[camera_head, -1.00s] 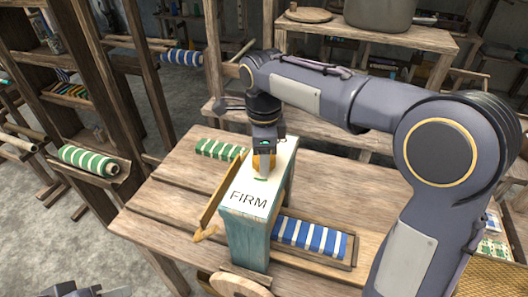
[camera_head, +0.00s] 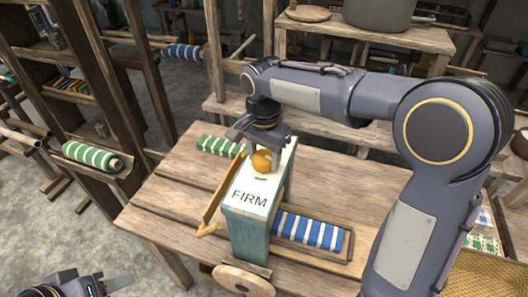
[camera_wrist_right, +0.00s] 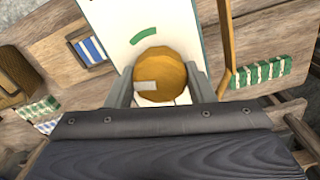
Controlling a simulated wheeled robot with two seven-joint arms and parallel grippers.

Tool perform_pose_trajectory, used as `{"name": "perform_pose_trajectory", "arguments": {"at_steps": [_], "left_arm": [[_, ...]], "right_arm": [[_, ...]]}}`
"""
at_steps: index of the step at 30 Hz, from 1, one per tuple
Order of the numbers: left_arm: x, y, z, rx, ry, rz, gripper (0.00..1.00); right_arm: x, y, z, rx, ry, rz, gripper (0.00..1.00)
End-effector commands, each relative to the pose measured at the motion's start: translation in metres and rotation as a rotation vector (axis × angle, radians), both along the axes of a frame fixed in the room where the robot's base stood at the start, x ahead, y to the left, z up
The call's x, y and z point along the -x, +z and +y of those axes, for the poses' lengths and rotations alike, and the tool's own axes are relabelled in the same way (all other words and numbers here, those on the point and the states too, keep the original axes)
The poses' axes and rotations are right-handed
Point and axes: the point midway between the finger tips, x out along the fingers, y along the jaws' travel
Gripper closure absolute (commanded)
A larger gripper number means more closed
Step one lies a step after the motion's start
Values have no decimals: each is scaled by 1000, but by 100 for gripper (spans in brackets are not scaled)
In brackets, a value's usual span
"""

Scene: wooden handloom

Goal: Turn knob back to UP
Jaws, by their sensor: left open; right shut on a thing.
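The round orange knob (camera_head: 262,162) sits on the white top of a teal box (camera_head: 249,232) marked FIRM. In the right wrist view the knob (camera_wrist_right: 170,68) carries a pale mark pointing left, and a green arc (camera_wrist_right: 143,36) is on the white plate beside it. My right gripper (camera_head: 262,152) reaches down over the knob. Its two fingers stand on opposite sides of the knob, shut on it. My left gripper (camera_head: 106,287) is open and empty at the bottom left, partly cut off and away from the box. No UP label is visible.
A wooden bar with a yellowish tip (camera_head: 207,230) lies along the box's left side. A blue-striped roll (camera_head: 308,231) in a tray is to its right. A green-striped roll (camera_head: 220,146) lies behind. The wooden table (camera_head: 165,215) is clear at left.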

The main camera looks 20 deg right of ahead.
Motion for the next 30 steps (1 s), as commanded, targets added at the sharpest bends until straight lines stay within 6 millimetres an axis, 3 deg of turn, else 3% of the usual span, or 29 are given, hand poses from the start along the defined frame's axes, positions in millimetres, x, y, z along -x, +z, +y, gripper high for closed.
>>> {"name": "perform_pose_trajectory", "arguments": {"at_steps": [30], "left_arm": [[0,23,0,0,0,0,58]], "right_arm": [[0,1,0,-2,965,-1,74]]}}
